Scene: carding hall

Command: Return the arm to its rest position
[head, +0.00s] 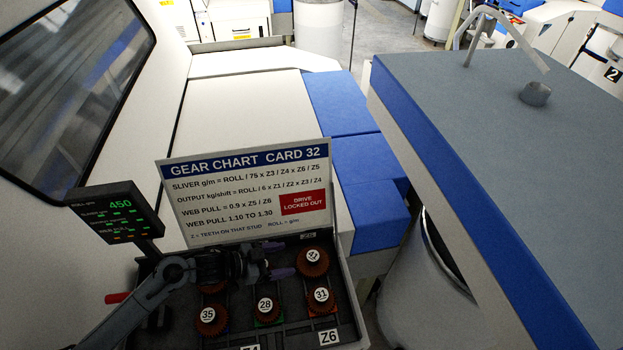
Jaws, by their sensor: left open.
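My left gripper (277,260) reaches in from the lower left, over the back of a dark gear tray (352,325). Its jaws point right and stand apart, with nothing seen between them. Another gear (211,288) is partly hidden under my left wrist. My right gripper is out of view.
A gear chart board (245,190) stands upright close behind the gripper. A small display (115,212) reading 450 stands at its left, with a red handle (117,297) below. A grey-topped cabinet (500,150) fills the right. A white machine cover (245,110) lies behind.

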